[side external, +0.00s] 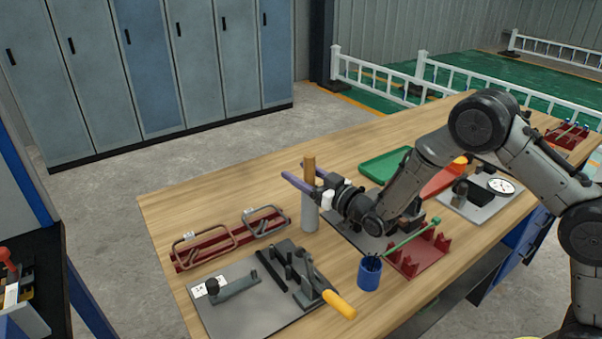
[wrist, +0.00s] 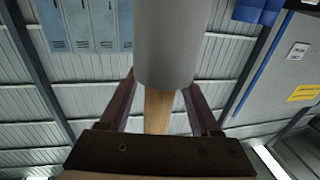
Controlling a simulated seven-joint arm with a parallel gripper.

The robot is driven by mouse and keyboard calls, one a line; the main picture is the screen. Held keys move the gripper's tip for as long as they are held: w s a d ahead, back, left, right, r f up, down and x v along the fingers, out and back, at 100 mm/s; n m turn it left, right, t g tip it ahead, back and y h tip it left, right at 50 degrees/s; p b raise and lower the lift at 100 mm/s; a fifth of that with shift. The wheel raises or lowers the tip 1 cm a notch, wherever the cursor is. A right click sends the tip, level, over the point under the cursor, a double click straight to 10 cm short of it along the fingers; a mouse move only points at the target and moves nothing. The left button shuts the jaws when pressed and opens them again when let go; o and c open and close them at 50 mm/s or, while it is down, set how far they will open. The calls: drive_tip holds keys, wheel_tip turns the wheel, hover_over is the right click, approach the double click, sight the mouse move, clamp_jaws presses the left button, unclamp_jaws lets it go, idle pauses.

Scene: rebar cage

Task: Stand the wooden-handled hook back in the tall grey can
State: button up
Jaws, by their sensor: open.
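The tall grey can (side external: 310,213) stands upright on the wooden table. The hook's wooden handle (side external: 308,168) rises straight up from the can's mouth; the hook end is hidden. My gripper (side external: 298,170) reaches in from the right, roughly level, with one finger on each side of the handle just above the can. In the wrist view, the can (wrist: 168,45) fills the top middle and the wooden handle (wrist: 158,108) emerges below it. The fingers of my gripper (wrist: 160,82) are apart there, with gaps on both sides of the handle.
A red rack with wire handles (side external: 232,237) lies left of the can. A grey plate with clamps (side external: 260,300) is in front. A blue cup (side external: 369,273) and a red stand with a green rod (side external: 418,256) are at right. A green tray (side external: 385,165) lies behind. The table's far left is clear.

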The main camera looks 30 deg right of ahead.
drive_tip(key=s+d, duration=0.2)
drive_tip(key=s, duration=0.9)
drive_tip(key=shift+s+d, duration=0.15)
drive_tip(key=shift+s, duration=0.25)
drive_tip(key=s+d+r+m+g+h, duration=0.1)
drive_tip(key=s+d+r+g+h, duration=0.2)
drive_tip(key=s+d+r+g, duration=0.4)
drive_tip(key=s+r+m+g, duration=0.1)
drive_tip(key=s+g, duration=0.4)
drive_tip(key=s, duration=1.9)
drive_tip(key=shift+s+d+r+h, duration=0.15)
drive_tip(key=shift+s+h, duration=0.05)
drive_tip(key=shift+h, duration=0.1)
